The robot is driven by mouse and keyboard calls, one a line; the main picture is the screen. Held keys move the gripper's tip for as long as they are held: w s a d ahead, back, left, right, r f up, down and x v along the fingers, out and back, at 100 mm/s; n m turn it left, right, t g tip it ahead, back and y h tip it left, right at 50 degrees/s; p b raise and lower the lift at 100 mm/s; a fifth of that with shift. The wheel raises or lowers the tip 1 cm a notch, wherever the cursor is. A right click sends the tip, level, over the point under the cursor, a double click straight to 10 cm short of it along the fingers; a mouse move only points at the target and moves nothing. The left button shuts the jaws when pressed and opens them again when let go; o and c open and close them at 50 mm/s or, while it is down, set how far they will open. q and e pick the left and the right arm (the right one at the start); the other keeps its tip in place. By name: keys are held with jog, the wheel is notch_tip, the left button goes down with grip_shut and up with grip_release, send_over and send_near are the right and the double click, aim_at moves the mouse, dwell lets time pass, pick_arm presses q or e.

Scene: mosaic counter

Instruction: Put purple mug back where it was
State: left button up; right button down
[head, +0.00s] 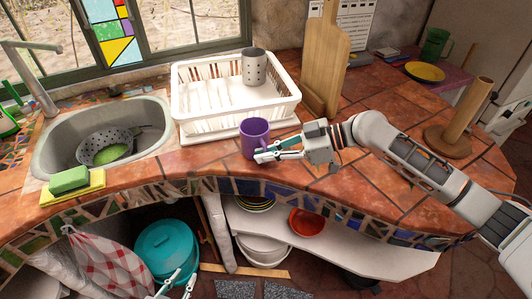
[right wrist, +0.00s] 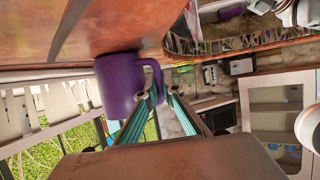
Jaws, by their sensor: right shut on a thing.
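The purple mug (head: 255,136) is upright at the front of the dish rack, over the tiled counter. I cannot tell whether its base touches the counter. My right gripper (head: 268,154) comes from the right and is shut on the mug's handle. The right wrist view shows the mug (right wrist: 119,84) close up, with its handle between the fingertips of my right gripper (right wrist: 150,98). My left gripper (head: 178,284) is low at the bottom edge, in front of the counter and partly cut off. Its fingers look apart and empty.
The white dish rack (head: 190,122) holds a grey perforated holder (head: 254,68). The sink (head: 50,150) with a colander (head: 105,146) is left, with a green sponge (head: 69,179) beside it. A cutting board (head: 325,55) and a wooden paper-towel stand (head: 448,140) stand right. Bare tiles lie between.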

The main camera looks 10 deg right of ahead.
jog(key=c, duration=2.2)
grip_release()
jog(key=shift+r, duration=0.1)
jog(key=b+v, duration=0.1)
jog(key=v, duration=1.1)
jog(key=shift+b, duration=0.35)
